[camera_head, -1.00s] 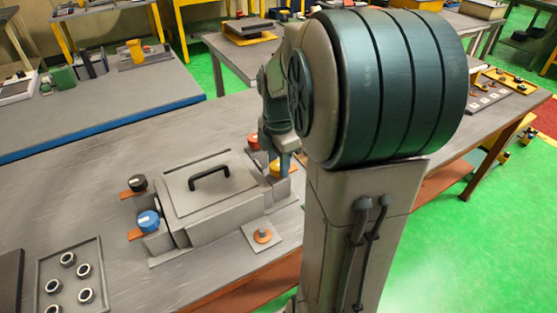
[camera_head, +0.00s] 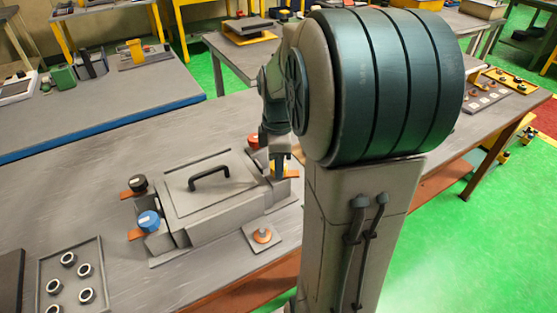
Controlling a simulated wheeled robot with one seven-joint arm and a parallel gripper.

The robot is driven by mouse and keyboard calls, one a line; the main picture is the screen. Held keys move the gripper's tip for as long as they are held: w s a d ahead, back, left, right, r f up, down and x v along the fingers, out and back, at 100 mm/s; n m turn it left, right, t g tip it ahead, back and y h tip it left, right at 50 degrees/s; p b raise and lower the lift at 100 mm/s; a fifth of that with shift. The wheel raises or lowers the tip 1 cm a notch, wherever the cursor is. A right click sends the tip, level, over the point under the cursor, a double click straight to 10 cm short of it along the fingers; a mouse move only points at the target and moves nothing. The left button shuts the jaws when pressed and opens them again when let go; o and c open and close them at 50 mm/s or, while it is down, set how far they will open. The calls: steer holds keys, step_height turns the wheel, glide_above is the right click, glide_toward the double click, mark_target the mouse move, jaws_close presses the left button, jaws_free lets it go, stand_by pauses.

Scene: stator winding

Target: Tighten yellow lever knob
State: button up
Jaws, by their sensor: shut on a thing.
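The grey box fixture (camera_head: 222,213) with a black handle (camera_head: 209,178) stands on the workbench. The yellow lever knob (camera_head: 274,168) is at its right end, mostly hidden by my gripper. My gripper (camera_head: 281,164) reaches down over the knob and is shut on it. The fingertips are small and partly hidden, so the exact grip is unclear. An orange lever (camera_head: 291,174) shows beside the gripper on the right. A red knob (camera_head: 254,141) sits just behind. A black knob (camera_head: 138,184) and a blue knob (camera_head: 149,221) are at the fixture's left end.
A tray (camera_head: 93,246) with several rings lies at the front left. A small plate with an orange button (camera_head: 262,235) is in front of the fixture. My large arm link blocks the view to the right. The bench (camera_head: 75,190) behind the tray is clear.

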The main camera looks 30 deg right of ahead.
steer(key=m, duration=0.3)
steer(key=shift+r+m, duration=0.1)
steer(key=shift+m, duration=0.2)
steer(key=m, duration=0.4)
steer(key=shift+w+r+m, duration=0.1)
steer(key=shift+m, duration=0.2)
steer(key=m, duration=1.1)
steer(key=shift+p, duration=0.3)
steer(key=m, duration=0.3)
steer(key=shift+m, duration=0.3)
steer(key=m+p, duration=0.1)
steer(key=m, duration=0.5)
steer(key=shift+m, duration=0.3)
steer(key=o, duration=1)
steer(key=shift+c, duration=0.2)
